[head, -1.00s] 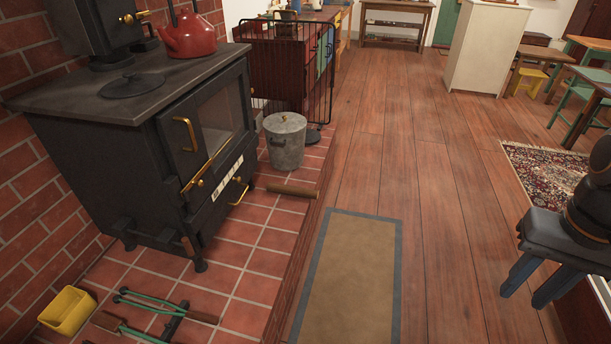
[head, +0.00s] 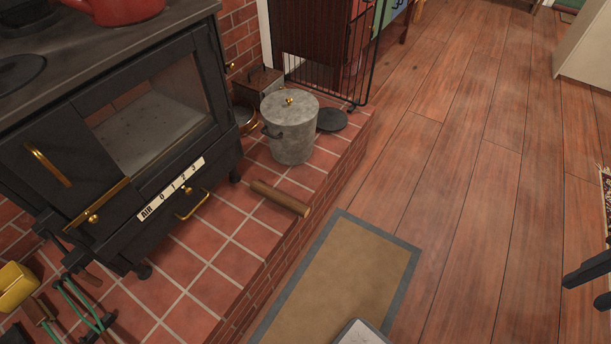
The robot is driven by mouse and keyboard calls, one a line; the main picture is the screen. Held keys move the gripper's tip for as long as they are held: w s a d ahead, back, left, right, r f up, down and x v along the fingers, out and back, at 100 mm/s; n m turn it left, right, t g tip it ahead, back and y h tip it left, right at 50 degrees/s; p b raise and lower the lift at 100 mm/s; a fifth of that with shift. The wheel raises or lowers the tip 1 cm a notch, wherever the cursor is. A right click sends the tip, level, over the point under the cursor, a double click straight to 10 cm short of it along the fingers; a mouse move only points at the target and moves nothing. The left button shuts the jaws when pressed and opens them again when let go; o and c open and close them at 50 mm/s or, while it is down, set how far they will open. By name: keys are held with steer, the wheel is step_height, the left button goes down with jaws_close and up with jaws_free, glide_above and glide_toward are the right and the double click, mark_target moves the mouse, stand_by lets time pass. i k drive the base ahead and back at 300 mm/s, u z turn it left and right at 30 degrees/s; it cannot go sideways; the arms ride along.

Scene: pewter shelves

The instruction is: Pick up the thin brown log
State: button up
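The thin brown log (head: 280,198) lies on the red tiled hearth (head: 213,241), close to its right edge. It is a short round stick, lying slantwise, in front of the grey lidded bucket (head: 290,134) and to the right of the black stove (head: 112,120). Nothing covers it, and it appears apart from the bucket. A pale, dark-edged piece at the bottom edge, over the mat, may be part of me; I cannot tell.
The hearth stands a brick step above the wooden floor (head: 470,190). A tan mat (head: 340,278) with a grey border lies beside it. A yellow container (head: 15,288) and green-handled tools (head: 85,305) are at the lower left. A black wire guard (head: 330,78) stands behind the bucket. The floor right of the mat is mostly clear.

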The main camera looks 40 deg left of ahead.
mark_target(295, 206)
steer(key=i, duration=0.95)
steer(key=u, duration=2.8)
